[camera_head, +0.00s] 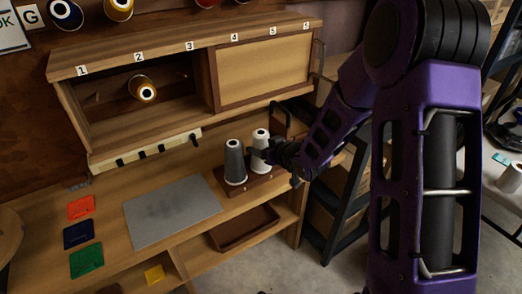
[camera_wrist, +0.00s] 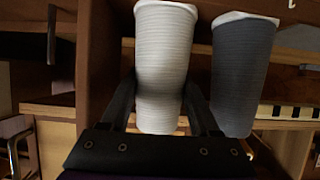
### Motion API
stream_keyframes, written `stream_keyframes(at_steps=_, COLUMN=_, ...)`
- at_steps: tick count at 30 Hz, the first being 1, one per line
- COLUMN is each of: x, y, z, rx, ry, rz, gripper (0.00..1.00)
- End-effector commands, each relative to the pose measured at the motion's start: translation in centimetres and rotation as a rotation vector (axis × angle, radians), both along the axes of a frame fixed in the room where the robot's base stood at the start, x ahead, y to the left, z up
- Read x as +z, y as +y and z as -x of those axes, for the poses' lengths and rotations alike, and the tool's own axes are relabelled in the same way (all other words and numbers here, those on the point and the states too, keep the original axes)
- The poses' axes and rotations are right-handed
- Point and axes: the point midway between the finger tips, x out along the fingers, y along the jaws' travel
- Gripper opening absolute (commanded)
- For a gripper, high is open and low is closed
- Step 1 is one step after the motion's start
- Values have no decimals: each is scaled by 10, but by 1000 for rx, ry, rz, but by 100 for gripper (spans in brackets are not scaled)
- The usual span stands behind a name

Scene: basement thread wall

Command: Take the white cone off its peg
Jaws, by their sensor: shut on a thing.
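The white cone (camera_head: 260,147) stands upright at the right end of a low brown wooden base (camera_head: 252,189) on the bench. A dark grey cone (camera_head: 235,165) stands close on its left. My gripper (camera_head: 271,153) reaches in from the right and is shut on the white cone. In the wrist view the white cone (camera_wrist: 165,45) lies between the two black fingers of my gripper (camera_wrist: 160,100), with the grey cone (camera_wrist: 240,75) right beside it. The white cone's peg is hidden, and I cannot tell whether its bottom touches the base.
A grey mat (camera_head: 170,210) and coloured squares lie to the left. A brown tray (camera_head: 245,228) sits on the lower shelf. Free room shows above the mat.

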Motion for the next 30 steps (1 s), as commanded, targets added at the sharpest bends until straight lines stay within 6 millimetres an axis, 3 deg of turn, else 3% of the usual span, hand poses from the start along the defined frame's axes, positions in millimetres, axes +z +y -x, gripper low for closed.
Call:
stream_keyframes(at_steps=5, x=7, y=0, z=0, rx=0, ry=-2, rz=0, gripper=0)
stream_keyframes(at_steps=11, x=34, y=0, z=-1, rx=-1, ry=-5, rz=1, gripper=0)
stream_keyframes(at_steps=24, x=138, y=-1, z=-1, rx=0, ry=-7, rz=2, gripper=0)
stream_keyframes(at_steps=30, x=169, y=0, z=0, rx=0, ry=-3, rz=2, gripper=0)
